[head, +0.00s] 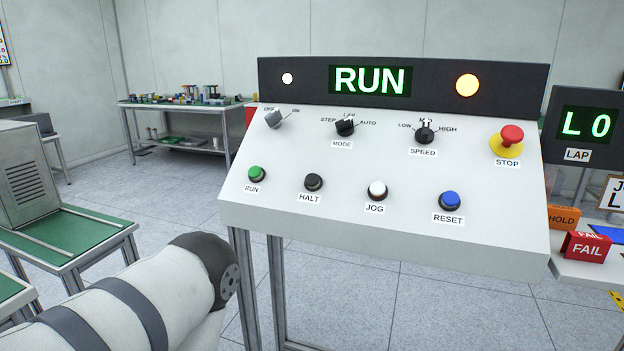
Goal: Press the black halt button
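The black halt button (313,182) is on the sloped front face of a white control panel (388,235), above a label reading HALT. It stands between the green RUN button (256,174) on its left and the white JOG button (377,190) on its right. Nothing covers it. The panel's display (369,80) reads RUN in green. A white padded arm of mine comes in from the lower left and ends in a dark joint, below and left of the panel. No gripper fingers show in the head view.
A blue RESET button (450,201) and a red STOP knob (512,135) are on the panel's right. Switch (274,119), MODE (345,128) and SPEED (424,135) knobs line its upper part. Green-topped tables (75,232) stand left. A red FAIL sign (587,247) sits right.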

